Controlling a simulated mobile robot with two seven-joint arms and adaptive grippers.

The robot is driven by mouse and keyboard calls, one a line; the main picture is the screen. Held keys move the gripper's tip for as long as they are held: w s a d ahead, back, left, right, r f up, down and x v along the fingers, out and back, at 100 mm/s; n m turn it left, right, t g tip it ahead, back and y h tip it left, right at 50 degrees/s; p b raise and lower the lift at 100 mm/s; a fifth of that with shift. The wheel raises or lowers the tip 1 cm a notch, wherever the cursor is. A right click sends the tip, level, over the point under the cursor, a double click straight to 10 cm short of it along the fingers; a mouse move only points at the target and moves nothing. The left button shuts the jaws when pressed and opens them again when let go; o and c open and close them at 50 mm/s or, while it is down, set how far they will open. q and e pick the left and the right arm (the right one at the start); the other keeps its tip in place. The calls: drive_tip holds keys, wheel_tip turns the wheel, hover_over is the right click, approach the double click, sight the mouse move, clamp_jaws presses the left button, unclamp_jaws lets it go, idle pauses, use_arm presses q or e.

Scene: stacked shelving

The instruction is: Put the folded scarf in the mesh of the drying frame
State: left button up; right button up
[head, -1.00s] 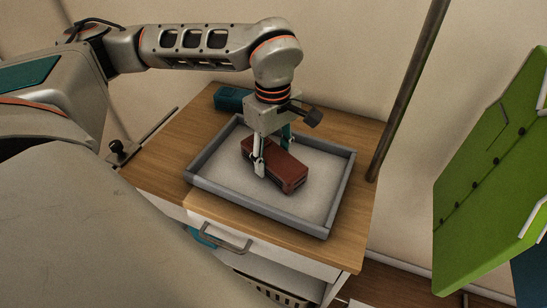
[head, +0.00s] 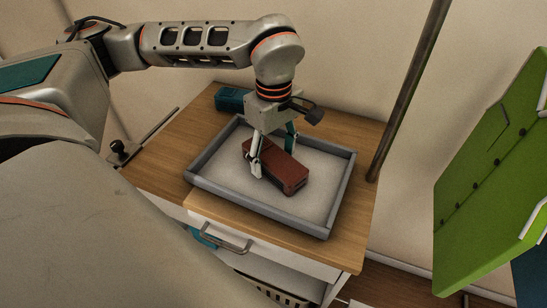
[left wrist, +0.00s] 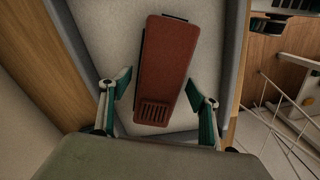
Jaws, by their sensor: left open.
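The folded scarf (head: 285,172) shows as a reddish-brown oblong bundle with dark slits near one end. It lies in the drying frame (head: 262,205), a shallow grey-rimmed tray with a pale mesh floor, on the wooden cabinet top. In the left wrist view the scarf (left wrist: 168,65) lies lengthwise on the pale floor, inside the rim (left wrist: 82,60). My left gripper (head: 273,155) is open, pointing down, with one finger on each side of the scarf. In the left wrist view, gaps show between the scarf and both fingers (left wrist: 158,100). My right gripper is not in view.
A teal box (head: 232,99) stands behind the frame on the wooden top (head: 190,135). A dark upright pole (head: 408,90) rises at the right, with a green panel (head: 490,170) beyond. A drawer handle (head: 226,238) is below the front edge. White wires (left wrist: 290,115) show in the left wrist view.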

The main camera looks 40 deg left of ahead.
sight(273, 156)
use_arm(q)
wheel_tip(273, 156, up, 11)
drive_tip(key=p, duration=0.1)
idle(0.7)
